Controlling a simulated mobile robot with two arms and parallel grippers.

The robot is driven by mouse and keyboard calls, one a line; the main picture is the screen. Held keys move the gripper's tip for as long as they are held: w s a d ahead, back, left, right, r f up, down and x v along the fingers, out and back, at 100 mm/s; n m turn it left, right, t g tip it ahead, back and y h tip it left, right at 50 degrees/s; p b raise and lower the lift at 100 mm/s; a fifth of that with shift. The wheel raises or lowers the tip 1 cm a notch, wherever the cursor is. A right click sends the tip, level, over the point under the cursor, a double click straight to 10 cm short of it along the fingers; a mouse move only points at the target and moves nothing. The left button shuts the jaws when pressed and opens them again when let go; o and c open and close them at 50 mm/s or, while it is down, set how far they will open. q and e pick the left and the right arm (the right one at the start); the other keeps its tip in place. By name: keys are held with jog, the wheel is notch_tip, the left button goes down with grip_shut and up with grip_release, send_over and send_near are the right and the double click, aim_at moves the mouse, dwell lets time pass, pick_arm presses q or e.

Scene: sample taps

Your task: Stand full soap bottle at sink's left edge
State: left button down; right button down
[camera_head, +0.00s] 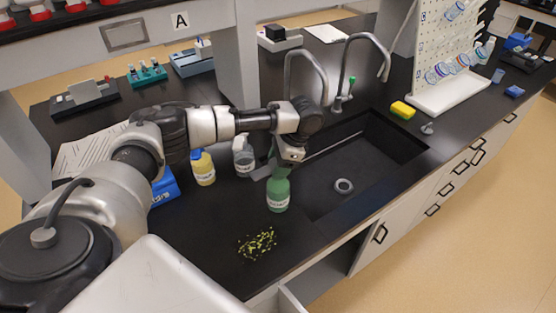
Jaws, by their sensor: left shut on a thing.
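A green bottle (278,193) with a white label stands upright on, or just above, the black counter at the left edge of the sink (365,160); I cannot tell whether its base touches. Its label is too small to read surely. My left gripper (279,170) is over the bottle's top and shut on it, hiding its neck. A yellow bottle (203,170) with a blue cap and a clear-grey bottle (243,158) stand farther back to the left. My right gripper does not show.
Yellow-green bits (257,243) lie scattered on the counter in front of the bottle. Two curved taps (325,75) rise behind the sink. A yellow sponge (403,110) and a white drying rack (450,85) stand to the right. A blue device (163,190) sits left.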

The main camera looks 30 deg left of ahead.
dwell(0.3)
pick_arm(q)
jog(key=shift+c, duration=1.8)
grip_release()
jog(key=shift+f, duration=0.1)
jog(key=b+v, duration=0.3)
jog(key=v, duration=0.4)
jog(key=shift+d, duration=0.1)
jog(key=shift+p+v, duration=0.35)
jog(key=shift+v, duration=2.2)
